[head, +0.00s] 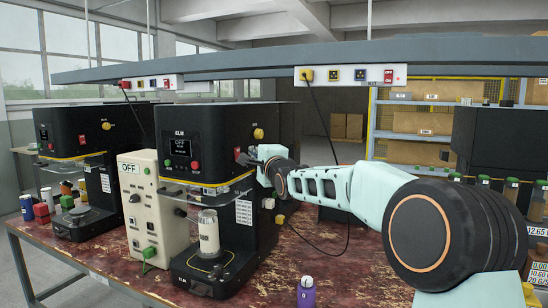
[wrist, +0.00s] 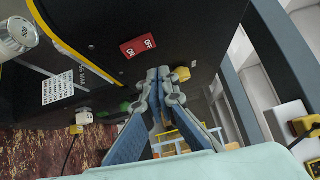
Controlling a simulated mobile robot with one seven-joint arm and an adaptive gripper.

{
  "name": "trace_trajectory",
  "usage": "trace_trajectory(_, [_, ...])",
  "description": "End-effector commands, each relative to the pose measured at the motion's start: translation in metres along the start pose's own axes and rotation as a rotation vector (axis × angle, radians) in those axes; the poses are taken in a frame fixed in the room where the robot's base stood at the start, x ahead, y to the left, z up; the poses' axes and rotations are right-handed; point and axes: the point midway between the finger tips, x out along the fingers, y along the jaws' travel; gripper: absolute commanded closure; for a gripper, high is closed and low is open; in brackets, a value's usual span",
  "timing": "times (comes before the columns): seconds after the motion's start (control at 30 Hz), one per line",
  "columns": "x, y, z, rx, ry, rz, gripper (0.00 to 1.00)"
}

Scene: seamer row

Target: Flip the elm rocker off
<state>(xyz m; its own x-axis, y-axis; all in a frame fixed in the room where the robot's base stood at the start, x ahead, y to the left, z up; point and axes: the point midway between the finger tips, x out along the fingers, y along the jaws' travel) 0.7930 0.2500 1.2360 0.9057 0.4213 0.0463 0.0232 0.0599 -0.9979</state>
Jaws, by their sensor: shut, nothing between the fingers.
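The black machine marked ELM (head: 222,135) stands mid-bench, and its small screen (head: 181,147) appears to read OFF. Its red rocker (head: 238,153) is on the side panel, just left of my gripper (head: 252,157). I cannot tell which end is pressed in. My gripper (wrist: 158,74) is shut and empty. Its fingertips are close to the panel, below and right of the rocker in the wrist view, apparently apart from it.
A yellow knob (wrist: 182,74) sits right beside my fingertips. A cream control box (head: 145,205) labelled OFF stands left of the machine, and another black machine (head: 75,135) stands further left. A purple canister (head: 306,292) stands at the bench front.

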Motion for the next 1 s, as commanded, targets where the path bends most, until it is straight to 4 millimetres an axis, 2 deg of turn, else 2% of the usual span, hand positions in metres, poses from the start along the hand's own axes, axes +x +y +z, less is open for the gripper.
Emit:
trace_trajectory(0.03, [0.0,-0.001,0.001,0.0,0.0,-0.001,1.0])
trace_trajectory(0.3, [-0.051,-0.008,-0.001,-0.003,0.003,0.0,1.0])
trace_trajectory(0.53, [-0.084,-0.013,0.0,-0.002,0.003,-0.001,1.0])
trace_trajectory(0.7, [-0.096,-0.014,0.001,-0.001,0.002,0.0,1.0])
trace_trajectory(1.0, [-0.099,-0.013,0.001,0.001,0.0,0.0,1.0])
